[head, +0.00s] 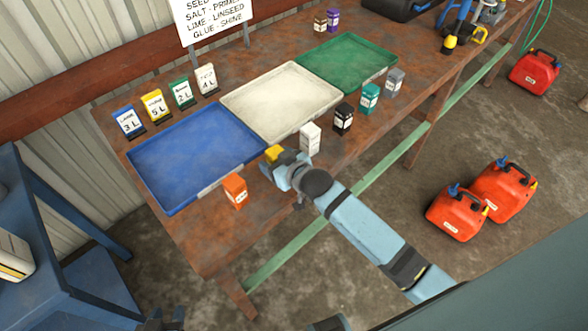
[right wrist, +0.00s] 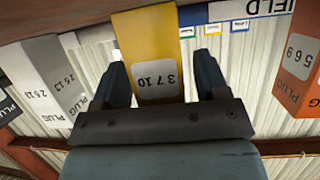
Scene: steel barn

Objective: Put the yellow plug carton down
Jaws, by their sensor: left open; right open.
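The yellow plug carton (head: 273,153) is at the table's front edge, between the blue tray (head: 170,205) and the white carton (head: 310,138). My right gripper (head: 280,160) is at the carton from the front. In the right wrist view, which is upside down, the yellow carton (right wrist: 155,60) with its label sits between the open fingers (right wrist: 163,80), with a gap on both sides. Its base appears to be on the tabletop. My left gripper (head: 163,318) is open and empty at the bottom edge of the head view, away from the table.
An orange carton (head: 235,190) stands left of the yellow one. Black (head: 343,119), teal (head: 369,98) and grey (head: 393,82) cartons stand to the right along the front. Cream (head: 235,98) and green (head: 375,75) trays lie behind. Red cans (head: 456,213) stand on the floor.

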